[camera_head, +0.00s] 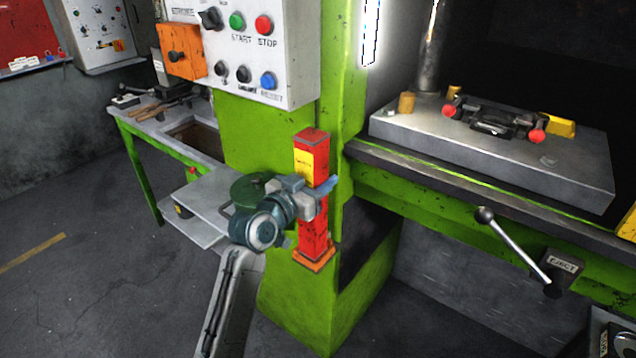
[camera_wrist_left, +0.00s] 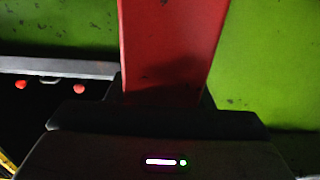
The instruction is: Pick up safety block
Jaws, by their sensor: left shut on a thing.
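The safety block (camera_head: 313,238) is a tall red post with a yellow label near its top. It stands upright on an orange bracket (camera_head: 314,261) against the green press frame. My left gripper (camera_head: 318,192) is shut around the block's middle, just below the yellow label. In the left wrist view the red face of the block (camera_wrist_left: 172,45) fills the centre, and my gripper body (camera_wrist_left: 160,135) covers its lower part. My right gripper does not show in either view.
A control panel (camera_head: 250,45) with buttons hangs above left of the block. To the right are the press bed (camera_head: 480,150) and an eject lever (camera_head: 515,247). A grey side shelf (camera_head: 200,205) and a workbench (camera_head: 150,122) stand to the left. Open floor (camera_head: 90,270) lies at lower left.

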